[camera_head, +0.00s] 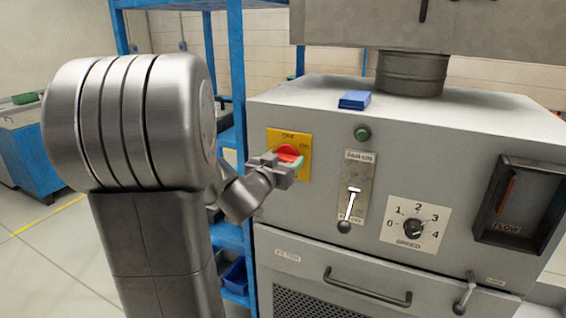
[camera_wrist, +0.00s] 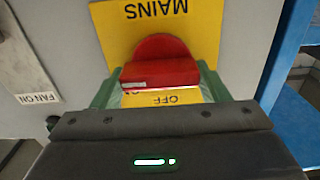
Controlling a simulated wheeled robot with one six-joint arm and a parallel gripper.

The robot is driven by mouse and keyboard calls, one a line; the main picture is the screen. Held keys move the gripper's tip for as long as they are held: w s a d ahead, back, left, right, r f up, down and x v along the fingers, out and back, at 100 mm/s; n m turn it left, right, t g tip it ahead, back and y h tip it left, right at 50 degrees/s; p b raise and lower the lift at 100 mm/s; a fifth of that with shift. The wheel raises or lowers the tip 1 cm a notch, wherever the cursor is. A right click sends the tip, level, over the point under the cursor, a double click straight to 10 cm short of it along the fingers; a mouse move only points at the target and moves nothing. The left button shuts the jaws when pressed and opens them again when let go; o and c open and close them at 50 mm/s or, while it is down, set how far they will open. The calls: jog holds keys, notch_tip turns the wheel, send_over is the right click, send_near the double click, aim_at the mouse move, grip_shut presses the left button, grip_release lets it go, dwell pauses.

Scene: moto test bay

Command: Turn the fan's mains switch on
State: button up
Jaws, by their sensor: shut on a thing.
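The mains switch is a red rotary knob (camera_head: 288,153) on a yellow plate (camera_head: 273,139) at the upper left of the grey cabinet front. The plate reads OFF at the top and ON to the right. My gripper (camera_head: 291,162) is at the knob, its fingers shut on the knob's handle. In the wrist view the red knob (camera_wrist: 160,72) lies between the two green fingers (camera_wrist: 158,88), and the yellow plate (camera_wrist: 112,30) reads MAINS and OFF upside down. The exact angle of the handle is hard to tell in the head view.
A blue box (camera_head: 355,99) lies on the cabinet top. A blue rack (camera_head: 238,60) stands behind at left.

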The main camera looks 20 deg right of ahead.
jog(key=o, duration=1)
jog(key=v, duration=1.4)
jog(key=shift+b, duration=0.3)
jog(key=shift+w+d, duration=0.1)
jog(key=shift+d, duration=0.1)
jog(key=x, duration=1.3)
jog(key=shift+w+d+p, duration=0.2)
jog(key=shift+p, duration=0.15)
jog(key=shift+w, duration=0.1)
jog(key=shift+n, duration=0.4)
